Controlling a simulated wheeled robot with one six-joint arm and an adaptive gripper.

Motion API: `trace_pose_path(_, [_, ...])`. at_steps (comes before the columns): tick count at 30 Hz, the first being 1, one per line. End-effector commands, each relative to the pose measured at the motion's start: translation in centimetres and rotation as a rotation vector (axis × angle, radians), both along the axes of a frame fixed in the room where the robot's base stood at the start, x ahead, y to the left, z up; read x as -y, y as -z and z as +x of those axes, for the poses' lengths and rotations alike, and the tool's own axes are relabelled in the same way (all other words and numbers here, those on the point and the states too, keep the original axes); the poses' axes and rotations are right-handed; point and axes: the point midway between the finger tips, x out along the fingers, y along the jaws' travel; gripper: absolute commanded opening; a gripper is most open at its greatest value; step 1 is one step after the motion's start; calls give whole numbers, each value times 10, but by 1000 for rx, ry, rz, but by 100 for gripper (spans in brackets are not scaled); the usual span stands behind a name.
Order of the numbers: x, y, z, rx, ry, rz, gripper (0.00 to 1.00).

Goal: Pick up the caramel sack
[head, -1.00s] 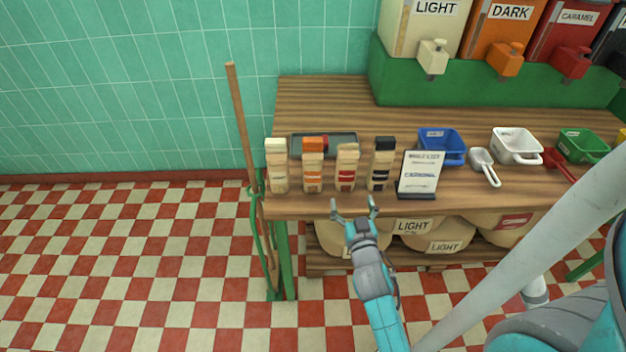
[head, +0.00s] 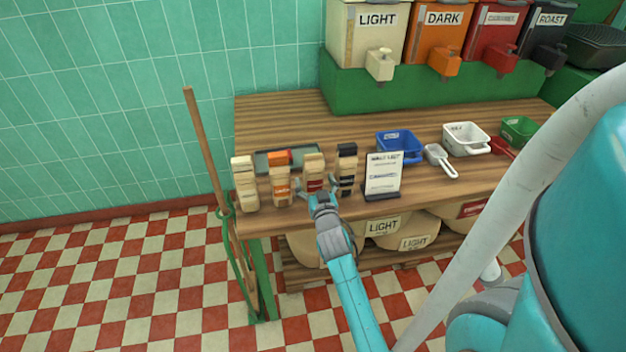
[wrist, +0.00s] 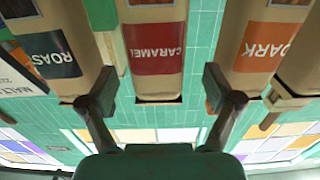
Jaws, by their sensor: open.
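The caramel sack (head: 314,163) is a small tan bag with a red label. It stands upright near the front edge of the wooden table, third from the left in a row of similar sacks. My gripper (head: 318,188) is open and empty just in front of it, hiding its lower part in the head view. In the wrist view the caramel sack (wrist: 155,45) appears inverted between the spread fingers of my gripper (wrist: 159,88), with a gap on each side. Whether the fingertips reach alongside it is unclear.
The roast sack (head: 346,170) and dark sack (head: 280,182) stand close on either side of the caramel sack. The light sack (head: 244,185) is farther left. A sign (head: 383,174) stands right of the roast sack. A dark tray (head: 262,161) lies behind the row.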

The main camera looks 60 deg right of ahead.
Motion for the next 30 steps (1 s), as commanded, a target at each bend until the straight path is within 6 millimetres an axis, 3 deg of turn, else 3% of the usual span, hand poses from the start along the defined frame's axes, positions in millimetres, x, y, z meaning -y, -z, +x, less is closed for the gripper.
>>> trace_pose_path(6, [25, 0, 17, 0, 0, -1, 90])
trace_pose_path(17, [30, 0, 22, 0, 0, 0, 90])
trace_pose_path(26, [30, 0, 22, 0, 0, 0, 17])
trace_pose_path(30, [30, -1, 22, 1, -1, -2, 13])
